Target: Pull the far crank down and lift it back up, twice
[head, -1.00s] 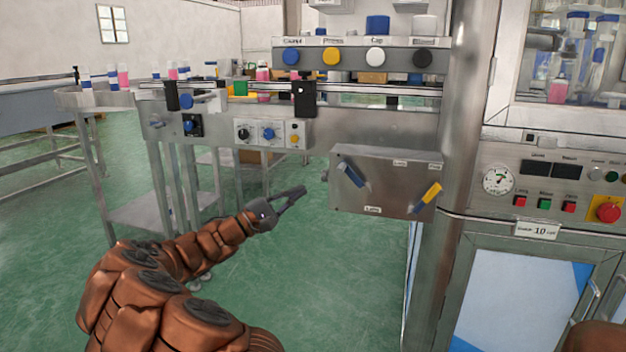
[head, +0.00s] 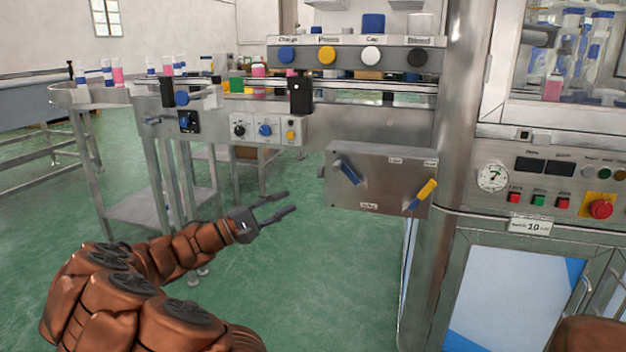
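A steel control box (head: 390,190) on the machine's front carries two angled crank handles. The blue crank (head: 348,172) is on the left, slanting from upper left to lower right. The yellow crank (head: 424,193) is on the right, with its grip slanting to the upper right. Which one the task calls far is not plain from this view. My gripper (head: 290,201) is left of the box and clear of it, pointing right. Its two dark fingers are apart with nothing between them. It touches neither crank.
Above the box runs a conveyor rail with a panel of coloured knobs (head: 350,56). A steel column (head: 455,130) and a cabinet with gauge and buttons (head: 560,185) stand right of it. A round bottle table (head: 70,96) is at left. The floor below the box is clear.

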